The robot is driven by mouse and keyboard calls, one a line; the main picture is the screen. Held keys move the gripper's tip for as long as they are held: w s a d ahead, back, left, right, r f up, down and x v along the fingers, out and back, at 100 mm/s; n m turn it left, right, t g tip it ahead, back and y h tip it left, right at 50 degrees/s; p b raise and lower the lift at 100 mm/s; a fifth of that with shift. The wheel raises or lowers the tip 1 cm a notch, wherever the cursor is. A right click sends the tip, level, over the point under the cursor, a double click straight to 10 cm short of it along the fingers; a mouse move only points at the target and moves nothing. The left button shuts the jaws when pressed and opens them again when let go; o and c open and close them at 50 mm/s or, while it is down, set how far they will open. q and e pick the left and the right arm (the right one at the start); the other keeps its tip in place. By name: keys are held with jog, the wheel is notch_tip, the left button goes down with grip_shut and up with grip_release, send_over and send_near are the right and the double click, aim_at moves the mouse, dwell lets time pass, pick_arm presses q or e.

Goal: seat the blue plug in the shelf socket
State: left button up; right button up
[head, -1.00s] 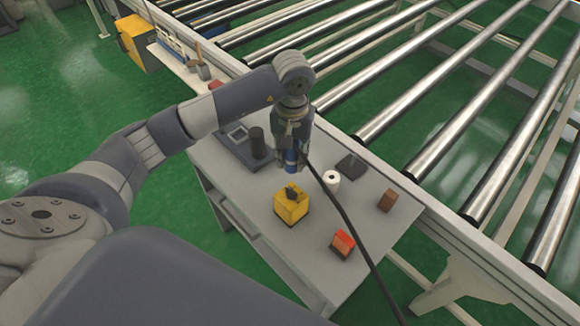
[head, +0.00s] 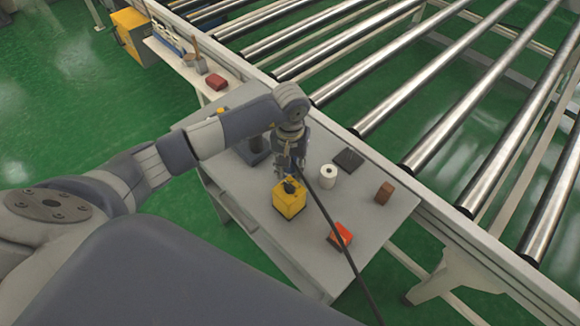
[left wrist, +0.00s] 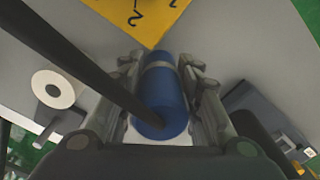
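The blue plug (left wrist: 162,95) is between the two fingers of my left gripper (left wrist: 163,68) in the left wrist view, with a finger against each side. A black cable crosses in front of it. In the head view my left gripper (head: 288,170) points down just above a yellow box (head: 290,200) with a black round part (head: 290,186) on top. The plug is mostly hidden there by fingers and cable. The yellow box (left wrist: 140,14) also shows in the left wrist view, beyond the plug's far end. I cannot tell whether plug and box touch. My right gripper is out of view.
The grey table (head: 290,250) also holds a white roll (head: 328,177), a dark flat plate (head: 348,160), a brown block (head: 384,193) and a red-orange block (head: 340,235). A roller conveyor (head: 440,130) runs behind. The table's front is clear.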

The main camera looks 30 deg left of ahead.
pick_arm(q)
jog(key=shift+o, duration=1.3)
